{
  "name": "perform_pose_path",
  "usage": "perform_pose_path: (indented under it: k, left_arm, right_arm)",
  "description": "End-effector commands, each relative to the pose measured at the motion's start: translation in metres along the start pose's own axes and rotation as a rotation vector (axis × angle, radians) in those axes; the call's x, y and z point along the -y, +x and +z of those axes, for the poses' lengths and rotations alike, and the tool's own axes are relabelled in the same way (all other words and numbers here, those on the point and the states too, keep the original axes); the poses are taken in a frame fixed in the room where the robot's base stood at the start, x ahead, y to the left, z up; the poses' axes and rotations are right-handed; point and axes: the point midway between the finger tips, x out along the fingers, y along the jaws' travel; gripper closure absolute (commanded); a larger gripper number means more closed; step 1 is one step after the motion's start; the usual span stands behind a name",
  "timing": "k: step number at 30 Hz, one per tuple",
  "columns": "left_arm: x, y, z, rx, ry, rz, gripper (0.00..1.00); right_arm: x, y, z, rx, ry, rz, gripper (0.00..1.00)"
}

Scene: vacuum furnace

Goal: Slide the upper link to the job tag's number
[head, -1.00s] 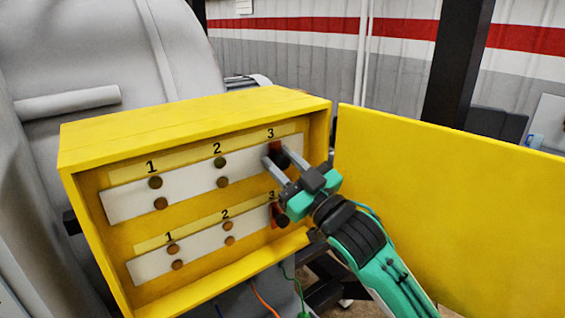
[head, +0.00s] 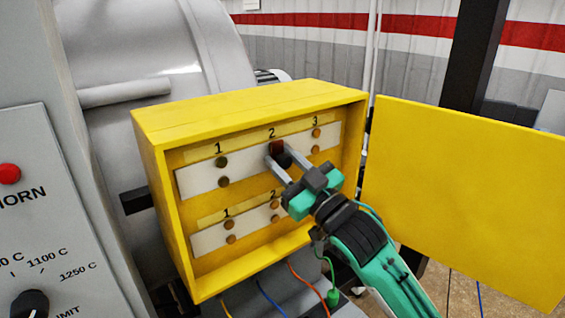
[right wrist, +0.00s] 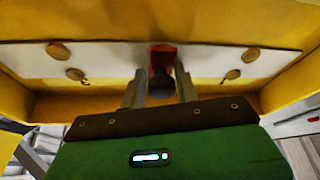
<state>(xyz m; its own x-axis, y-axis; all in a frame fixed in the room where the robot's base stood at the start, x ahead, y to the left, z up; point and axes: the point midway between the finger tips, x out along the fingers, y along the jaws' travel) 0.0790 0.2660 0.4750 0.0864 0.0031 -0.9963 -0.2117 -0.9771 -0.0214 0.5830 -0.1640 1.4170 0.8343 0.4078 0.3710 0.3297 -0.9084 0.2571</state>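The upper link (head: 277,147), red with a dark knob, sits under the 2 on the upper white strip (head: 200,179) in the yellow box. My right gripper (head: 278,166) reaches in from the lower right, its two fingers on either side of the link's knob. In the right wrist view the red link (right wrist: 163,55) and dark knob (right wrist: 160,80) sit between the fingers, which look closed on the knob. The upper studs under 1 and 3 are bare. The lower row's 3 end is hidden by my gripper. No job tag is readable. My left gripper is not seen.
The yellow box (head: 245,97) has its door (head: 465,200) swung open to the right, close to my right arm. A grey control panel (head: 60,190) with a red button and dial stands at the left. Coloured wires hang below the box.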

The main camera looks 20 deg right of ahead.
Motion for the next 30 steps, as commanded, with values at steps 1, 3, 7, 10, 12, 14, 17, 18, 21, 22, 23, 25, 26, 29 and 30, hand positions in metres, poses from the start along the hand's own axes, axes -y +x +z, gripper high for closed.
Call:
perform_pose_path:
  k: [1,3,7,10,12,14,17,18,21,22,23,25,26,29,30]
  left_arm:
    - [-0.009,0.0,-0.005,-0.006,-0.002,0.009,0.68]
    - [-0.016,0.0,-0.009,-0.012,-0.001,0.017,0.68]
    - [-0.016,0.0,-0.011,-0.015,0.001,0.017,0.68]
    - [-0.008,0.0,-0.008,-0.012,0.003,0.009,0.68]
    - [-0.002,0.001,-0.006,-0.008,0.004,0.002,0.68]
    - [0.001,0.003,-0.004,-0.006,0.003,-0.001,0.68]
    - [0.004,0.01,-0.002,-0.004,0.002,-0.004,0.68]
    - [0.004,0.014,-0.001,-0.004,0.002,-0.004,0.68]
    - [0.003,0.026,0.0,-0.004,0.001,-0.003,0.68]
    - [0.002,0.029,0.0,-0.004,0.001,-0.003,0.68]
    - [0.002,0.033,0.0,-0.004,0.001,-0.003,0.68]
    - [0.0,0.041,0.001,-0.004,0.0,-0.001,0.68]
    - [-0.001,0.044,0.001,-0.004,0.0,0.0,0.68]
    - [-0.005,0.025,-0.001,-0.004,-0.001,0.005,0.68]
    - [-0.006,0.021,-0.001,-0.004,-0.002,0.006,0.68]
  right_arm:
    - [0.0,0.0,0.001,0.001,-0.003,0.0,0.67]
    - [0.0,0.0,0.001,0.002,-0.002,0.0,0.53]
    - [0.0,0.0,0.001,0.002,-0.001,0.0,0.52]
    - [0.0,0.0,0.001,0.002,-0.001,0.0,0.52]
    - [0.0,-0.001,0.001,0.002,0.0,0.0,0.52]
    - [0.001,-0.005,0.002,0.002,0.0,0.0,0.52]
    - [0.001,-0.017,0.004,0.002,0.0,0.001,0.52]
    - [0.001,-0.024,0.005,0.002,-0.001,0.0,0.52]
    - [0.002,-0.046,0.006,0.002,-0.001,0.0,0.52]
    - [0.003,-0.054,0.007,0.003,-0.002,-0.001,0.52]
    - [0.003,-0.062,0.007,0.003,-0.004,-0.001,0.52]
    - [0.003,-0.079,0.007,0.003,-0.004,-0.001,0.52]
    - [0.003,-0.087,0.007,0.003,-0.003,-0.001,0.52]
    - [0.0,-0.088,-0.002,0.006,0.002,0.0,0.52]
    - [0.0,-0.09,-0.002,0.007,0.002,0.001,0.52]
